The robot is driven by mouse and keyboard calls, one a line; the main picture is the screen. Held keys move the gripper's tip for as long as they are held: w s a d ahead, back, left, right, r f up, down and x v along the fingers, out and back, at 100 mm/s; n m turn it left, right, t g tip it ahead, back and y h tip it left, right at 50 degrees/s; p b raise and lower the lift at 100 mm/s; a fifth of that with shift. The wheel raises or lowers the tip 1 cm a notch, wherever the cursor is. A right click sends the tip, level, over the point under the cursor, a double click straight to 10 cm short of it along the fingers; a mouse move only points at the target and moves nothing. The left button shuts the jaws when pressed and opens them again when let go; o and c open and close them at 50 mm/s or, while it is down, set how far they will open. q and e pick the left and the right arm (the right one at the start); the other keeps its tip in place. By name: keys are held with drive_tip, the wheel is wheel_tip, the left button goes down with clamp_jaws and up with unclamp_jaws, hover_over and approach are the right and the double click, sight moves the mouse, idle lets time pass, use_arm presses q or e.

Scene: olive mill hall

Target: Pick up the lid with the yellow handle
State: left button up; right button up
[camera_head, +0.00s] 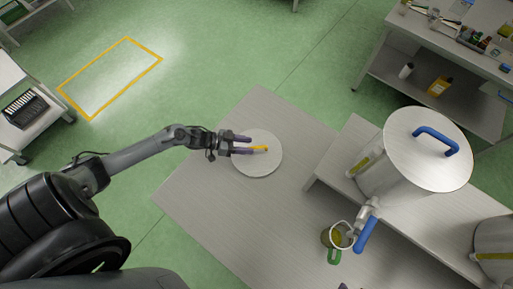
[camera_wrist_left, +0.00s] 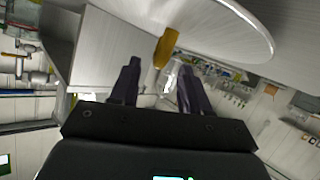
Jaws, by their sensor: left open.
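The lid (camera_head: 258,166) is a round pale metal disc with a yellow handle (camera_head: 262,148), over the grey table in the head view. In the left wrist view the lid (camera_wrist_left: 235,28) fills the top right, and its yellow handle (camera_wrist_left: 166,46) points down toward the fingers. My left gripper (camera_head: 249,145) is open, with purple fingers reaching over the lid on either side of the handle's near end. In the wrist view the handle's end lies between the tips of my left gripper (camera_wrist_left: 158,68), with gaps on both sides. My right gripper is not in view.
A large pot (camera_head: 395,172) with a blue-handled lid (camera_head: 425,150) stands on a raised bench to the right. A jug (camera_head: 338,236) with a green handle is below its blue-levered tap (camera_head: 366,235). The grey table (camera_head: 205,205) is clear left of the lid.

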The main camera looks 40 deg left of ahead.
sight(258, 147)
use_arm(q)
drive_tip(key=shift+x, duration=2.7)
drive_tip(key=shift+d+r, duration=0.1)
clamp_jaws()
